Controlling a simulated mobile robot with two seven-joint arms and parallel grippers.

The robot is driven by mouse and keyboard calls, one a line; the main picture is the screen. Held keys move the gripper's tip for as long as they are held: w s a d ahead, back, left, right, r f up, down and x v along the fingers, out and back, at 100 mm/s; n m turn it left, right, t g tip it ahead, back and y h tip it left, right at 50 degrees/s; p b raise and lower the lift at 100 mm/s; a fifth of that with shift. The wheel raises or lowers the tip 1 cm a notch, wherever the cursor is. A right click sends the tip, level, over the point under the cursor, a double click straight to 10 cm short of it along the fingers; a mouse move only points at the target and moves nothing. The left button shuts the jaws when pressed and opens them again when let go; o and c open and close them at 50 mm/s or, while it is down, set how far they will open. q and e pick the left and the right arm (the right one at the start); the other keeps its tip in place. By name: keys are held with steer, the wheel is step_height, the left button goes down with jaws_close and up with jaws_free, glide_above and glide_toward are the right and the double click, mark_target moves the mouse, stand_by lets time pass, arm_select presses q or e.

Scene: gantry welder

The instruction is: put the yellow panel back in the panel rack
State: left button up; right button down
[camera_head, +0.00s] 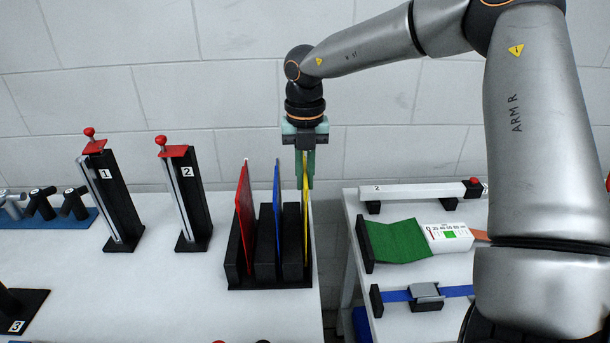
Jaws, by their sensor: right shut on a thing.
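The yellow panel (305,217) stands upright and edge-on at the right side of the black panel rack (270,284). Its lower part is at the rack's right slot; I cannot tell whether it rests on the slot floor. My right gripper (305,172) points down from above and is shut on the yellow panel's upper part with green fingers. A red panel (244,217) stands in the rack's left slot, leaning slightly. A blue panel (277,212) stands in the middle slot. My left gripper is not in view.
Two black stands with red tops, numbered 1 (119,205) and 2 (190,206), rise left of the rack. A gap separates this white table from the right table, which bears a green sheet (402,243) and a blue strap (396,296). A wall stands behind.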

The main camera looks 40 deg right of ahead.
steer(key=shift+f+b, duration=0.9)
steer(key=shift+f, duration=0.2)
steer(key=c, duration=0.9)
jaws_free()
steer(key=shift+r, duration=0.1)
step_height(320, 180, up, 12)
steer(key=shift+r, duration=0.25)
